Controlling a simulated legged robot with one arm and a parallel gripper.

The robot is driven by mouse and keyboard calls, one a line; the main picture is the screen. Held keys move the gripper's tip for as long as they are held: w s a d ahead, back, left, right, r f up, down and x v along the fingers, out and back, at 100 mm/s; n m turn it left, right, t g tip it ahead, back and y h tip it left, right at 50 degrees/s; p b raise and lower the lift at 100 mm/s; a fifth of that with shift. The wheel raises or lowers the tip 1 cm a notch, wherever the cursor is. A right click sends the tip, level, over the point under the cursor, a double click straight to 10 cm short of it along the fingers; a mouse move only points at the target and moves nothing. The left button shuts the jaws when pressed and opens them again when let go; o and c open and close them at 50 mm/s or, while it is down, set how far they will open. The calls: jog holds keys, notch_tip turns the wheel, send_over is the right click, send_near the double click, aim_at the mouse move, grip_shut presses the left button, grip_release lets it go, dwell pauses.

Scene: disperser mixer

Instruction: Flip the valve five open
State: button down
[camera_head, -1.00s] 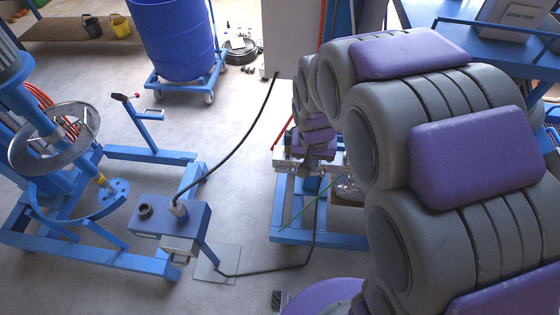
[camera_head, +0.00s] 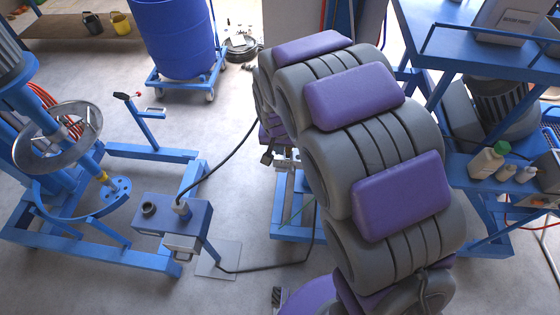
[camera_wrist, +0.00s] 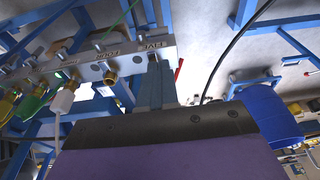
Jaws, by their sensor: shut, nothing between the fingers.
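A metal manifold bar (camera_wrist: 130,55) with a row of small valves, labels and brass fittings crosses the upper left of the wrist view. A small red lever (camera_wrist: 179,68) shows just right of the fingers. In the head view, my gripper (camera_head: 267,158) is a small dark shape beside the bar, and my arm hides most of the valves.
A blue frame (camera_head: 290,215) stands under the bar. Left of it are a grey-blue box (camera_head: 172,215) with a black cable and a blue mixer frame (camera_head: 150,153). A blue drum (camera_head: 180,40) is behind. Bottles (camera_head: 488,160) stand on a shelf at right.

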aim_at(278, 169)
jog(key=w+f, duration=0.1)
jog(key=f, duration=0.8)
jog(key=w+f, duration=0.1)
jog(key=f, duration=0.3)
jog(key=shift+w+f, duration=0.35)
jog(key=f+h+b, duration=0.1)
jog(key=h+b, duration=0.1)
jog(key=a+f+h+b, duration=0.1)
jog(key=b, duration=0.1)
jog(key=shift+w+a+h+b, duration=0.1)
jog(key=shift+h+b, duration=0.2)
jog(key=shift+h, duration=0.1)
jog(key=h+b, duration=0.1)
jog(key=f+h+b, duration=0.1)
jog(key=b, duration=0.1)
jog(key=shift+a+f+n, duration=0.1)
jog(key=shift+a+n, duration=0.1)
jog(key=shift+n, duration=0.1)
jog(key=f+h+b, duration=0.1)
jog(key=b, duration=0.3)
jog(key=f+h+b, duration=0.2)
jog(key=b, duration=0.1)
jog(key=shift+d+f+h+b, duration=0.15)
jog(key=shift+d+h+b, duration=0.15)
jog(key=shift+d+b, duration=0.1)
jog(key=shift+r, duration=0.8)
